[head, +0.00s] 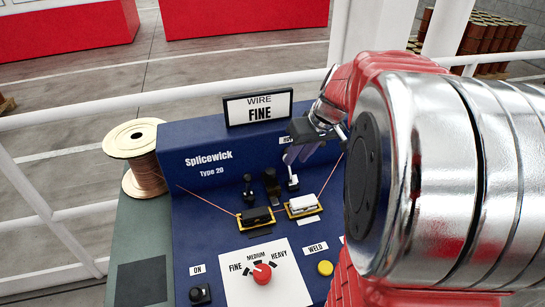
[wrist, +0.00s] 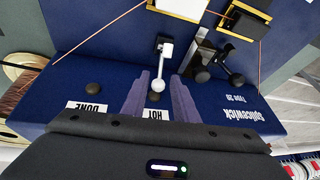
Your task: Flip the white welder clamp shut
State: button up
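The white welder clamp (head: 303,204) sits on a gold base on the blue Splicewick machine (head: 211,210). Its lever (head: 293,183) rises behind it, partly hidden by my gripper's fingers. In the wrist view, the lever (wrist: 165,52) ends in a white ball knob (wrist: 157,85), and the clamp's white block (wrist: 183,7) is cut by the top edge. My gripper (wrist: 159,98) is open, its two purple fingers on either side of the knob with gaps showing. In the head view my gripper (head: 297,154) is above and behind the clamp.
A black clamp (head: 257,216) with a black-knobbed lever (head: 248,188) stands left of the white one. Copper wire runs from a spool (head: 136,143) to it. A WIRE FINE sign (head: 259,107), a red dial (head: 262,273) and a yellow WELD button (head: 325,268) are nearby.

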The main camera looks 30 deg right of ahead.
aim_at(289, 168)
jog(key=x, duration=0.7)
jog(key=shift+w+f, duration=0.1)
jog(key=shift+f, duration=0.15)
jog(key=shift+c, duration=0.3)
grip_shut()
dwell(0.9)
